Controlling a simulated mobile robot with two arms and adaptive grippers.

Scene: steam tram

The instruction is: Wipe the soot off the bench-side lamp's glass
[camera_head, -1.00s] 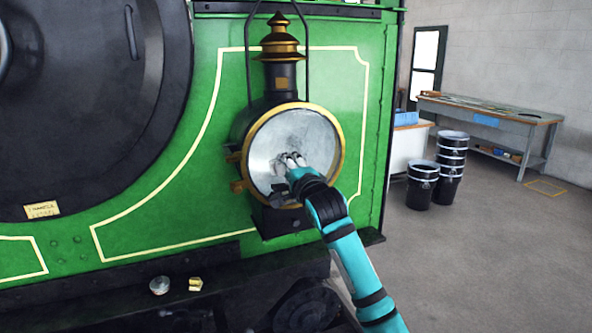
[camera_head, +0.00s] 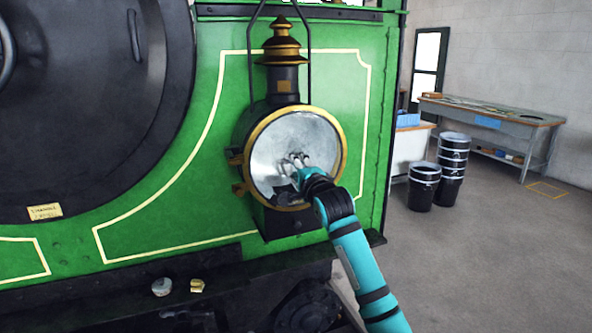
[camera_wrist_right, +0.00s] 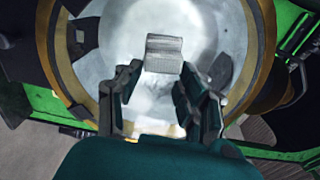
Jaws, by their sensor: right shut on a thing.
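The lamp (camera_head: 283,84) has a black body, brass chimney bands and a brass rim, and is mounted on the green engine front on the side toward the workbench. Its round glass (camera_head: 270,150) is pale grey with cloudy, smudged patches, darker toward the lower left. My right gripper (camera_head: 299,160) is in front of the middle of the glass. In the right wrist view the gripper (camera_wrist_right: 162,78) is shut on a small light-grey ribbed pad (camera_wrist_right: 164,50), held against or very close to the glass (camera_wrist_right: 205,30); contact cannot be told. My left gripper is not in view.
The engine's green front (camera_head: 195,190) and dark round door (camera_head: 90,100) fill the left. A small round item (camera_head: 161,286) and a brass piece (camera_head: 197,286) sit on the ledge below. Black bins (camera_head: 452,160) and a workbench (camera_head: 490,112) stand right; floor between is clear.

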